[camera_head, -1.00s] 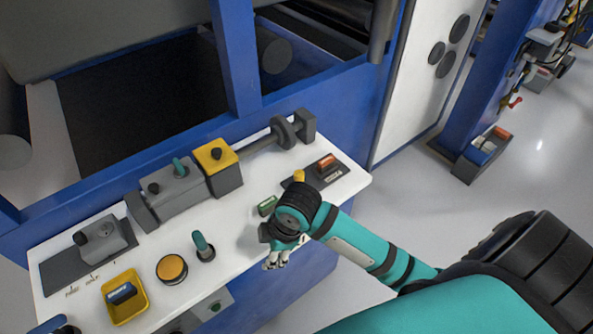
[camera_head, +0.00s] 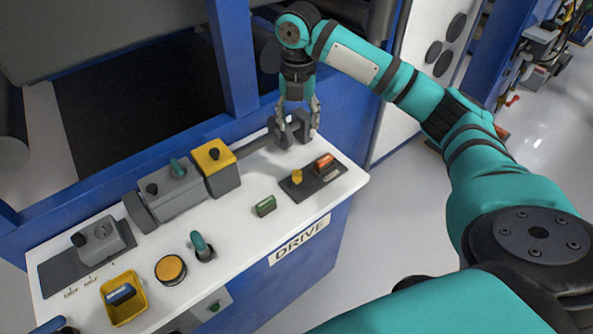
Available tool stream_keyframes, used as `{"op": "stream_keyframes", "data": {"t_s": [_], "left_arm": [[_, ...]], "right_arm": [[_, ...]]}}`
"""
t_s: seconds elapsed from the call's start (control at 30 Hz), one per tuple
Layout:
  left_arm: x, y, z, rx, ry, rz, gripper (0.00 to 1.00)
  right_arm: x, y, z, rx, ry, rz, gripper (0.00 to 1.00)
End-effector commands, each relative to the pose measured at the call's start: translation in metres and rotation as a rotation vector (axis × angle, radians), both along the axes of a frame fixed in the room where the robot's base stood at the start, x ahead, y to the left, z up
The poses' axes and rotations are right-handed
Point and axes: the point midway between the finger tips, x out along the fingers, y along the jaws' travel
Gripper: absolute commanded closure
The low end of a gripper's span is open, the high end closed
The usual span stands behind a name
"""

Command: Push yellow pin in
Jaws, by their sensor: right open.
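A small yellow pin (camera_head: 296,177) stands upright on the dark plate (camera_head: 318,183) at the right end of the white panel. My right gripper (camera_head: 297,132) points down over the back right of the panel, behind the pin and apart from it. Its fingers are open on either side of the grey block at the shaft's end, partly hiding it. I cannot tell whether they touch it. My left gripper is not in view.
An orange-red switch (camera_head: 323,162) sits beside the pin, and a green piece (camera_head: 265,206) lies in front of it. A yellow-topped block (camera_head: 214,157) with a black knob stands left. The panel's front right is clear.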

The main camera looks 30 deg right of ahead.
Motion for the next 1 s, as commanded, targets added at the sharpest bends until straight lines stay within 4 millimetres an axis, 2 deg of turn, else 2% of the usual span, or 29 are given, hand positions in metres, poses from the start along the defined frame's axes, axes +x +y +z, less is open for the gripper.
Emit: {"op": "stream_keyframes", "data": {"t_s": [0.17, 0.7, 0.83, 1.0], "left_arm": [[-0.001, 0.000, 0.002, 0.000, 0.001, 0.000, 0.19], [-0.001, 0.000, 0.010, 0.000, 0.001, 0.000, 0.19], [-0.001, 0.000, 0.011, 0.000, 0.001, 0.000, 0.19], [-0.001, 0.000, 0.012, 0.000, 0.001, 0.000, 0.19]], "right_arm": [[-0.001, 0.000, -0.024, 0.001, 0.006, 0.001, 0.50], [-0.001, 0.001, -0.138, 0.000, 0.003, -0.001, 0.50], [-0.001, 0.001, -0.157, 0.001, 0.002, 0.000, 0.50], [0.000, 0.001, -0.169, 0.000, -0.001, 0.000, 0.50]]}}
